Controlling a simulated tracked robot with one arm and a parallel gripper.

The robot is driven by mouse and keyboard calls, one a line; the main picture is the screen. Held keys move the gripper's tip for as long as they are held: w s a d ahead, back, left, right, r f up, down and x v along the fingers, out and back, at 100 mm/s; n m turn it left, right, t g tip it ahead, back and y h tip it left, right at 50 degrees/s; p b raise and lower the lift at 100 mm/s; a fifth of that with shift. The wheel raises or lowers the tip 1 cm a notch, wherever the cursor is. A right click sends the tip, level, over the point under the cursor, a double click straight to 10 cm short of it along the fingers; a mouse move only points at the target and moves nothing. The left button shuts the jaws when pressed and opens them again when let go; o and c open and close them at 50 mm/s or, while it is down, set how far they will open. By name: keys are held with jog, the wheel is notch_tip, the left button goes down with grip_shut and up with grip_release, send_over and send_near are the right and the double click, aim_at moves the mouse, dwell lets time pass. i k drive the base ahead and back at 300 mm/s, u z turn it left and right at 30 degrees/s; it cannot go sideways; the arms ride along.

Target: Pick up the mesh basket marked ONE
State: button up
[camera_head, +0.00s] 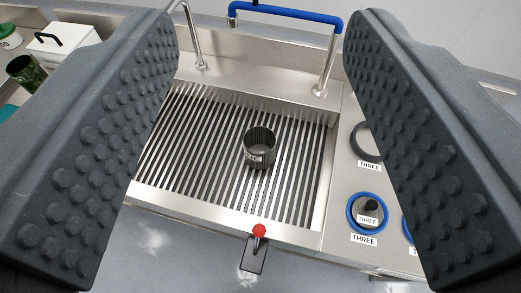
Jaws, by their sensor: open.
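A small dark round mesh basket (259,147) stands upright on the slatted metal grate (190,150) of the steel bench. Its small white label is too small to read for certain. My gripper (262,22) is open, with one ridged grey finger at the left of the picture and one at the right. The basket shows in the gap between the fingers, farther off and touched by neither. Nothing is held.
A blue-topped pipe (290,13) arches behind the grate. A red-knobbed lever (259,231) stands at the front edge. Round holders (366,212) labelled THREE are at the right. A dark cylinder (26,72) and white box (64,41) are at the left. The grate around the basket is clear.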

aim_at(259, 142)
jog(key=u, duration=2.5)
jog(key=k, duration=1.5)
jog(key=z, duration=1.3)
jog(key=i, duration=1)
jog(key=u, duration=0.05)
